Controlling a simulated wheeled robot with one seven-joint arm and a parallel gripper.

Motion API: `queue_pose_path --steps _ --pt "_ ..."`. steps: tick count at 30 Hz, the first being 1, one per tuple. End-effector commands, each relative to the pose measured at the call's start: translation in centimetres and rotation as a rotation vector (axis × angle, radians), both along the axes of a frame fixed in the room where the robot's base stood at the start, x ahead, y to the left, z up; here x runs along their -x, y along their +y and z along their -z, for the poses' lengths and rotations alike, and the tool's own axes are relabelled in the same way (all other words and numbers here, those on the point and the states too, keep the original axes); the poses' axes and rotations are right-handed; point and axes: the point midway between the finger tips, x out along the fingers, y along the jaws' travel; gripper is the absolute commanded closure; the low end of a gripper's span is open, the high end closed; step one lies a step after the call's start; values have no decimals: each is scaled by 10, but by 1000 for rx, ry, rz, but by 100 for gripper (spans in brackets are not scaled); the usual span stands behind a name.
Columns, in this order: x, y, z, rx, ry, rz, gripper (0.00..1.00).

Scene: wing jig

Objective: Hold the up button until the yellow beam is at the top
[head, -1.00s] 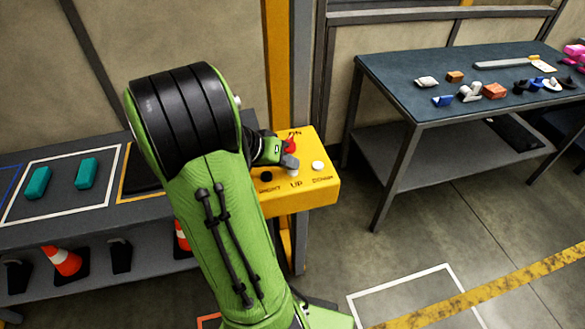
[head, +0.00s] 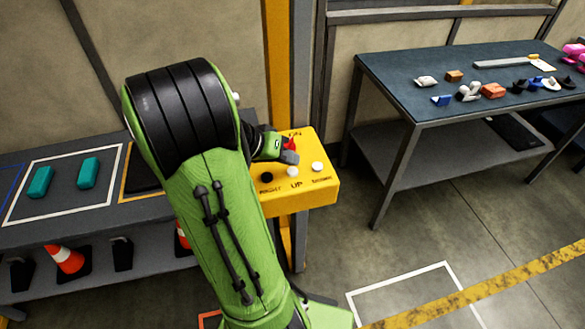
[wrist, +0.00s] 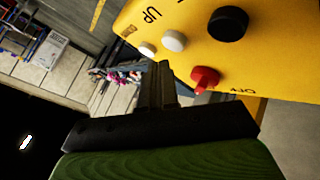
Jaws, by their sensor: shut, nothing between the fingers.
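The yellow control box (head: 322,187) stands right of my arm. Its white UP button (head: 292,171) shows in full, between a black button (head: 266,177) and another white button (head: 317,167). A red control (head: 289,144) sits behind. My gripper (head: 289,157) is shut and empty, just behind the UP button. In the wrist view the fingertips (wrist: 160,66) point toward the UP button (wrist: 174,41) and look slightly apart from it; contact is hard to judge. I cannot identify the yellow beam; a yellow upright (head: 275,60) rises behind the box.
A dark table (head: 400,85) with several small parts stands at the right. A low bench (head: 60,237) at the left holds two teal blocks (head: 40,182) (head: 88,173), with cones on its shelf. The floor at front right is open.

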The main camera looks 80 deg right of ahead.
Motion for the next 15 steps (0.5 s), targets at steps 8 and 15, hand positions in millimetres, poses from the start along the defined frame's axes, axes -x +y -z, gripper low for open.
queue_pose_path --steps 8,15 --pt "0 0 -32 1 -1 -1 100" --pt "0 0 -51 0 -1 0 100"
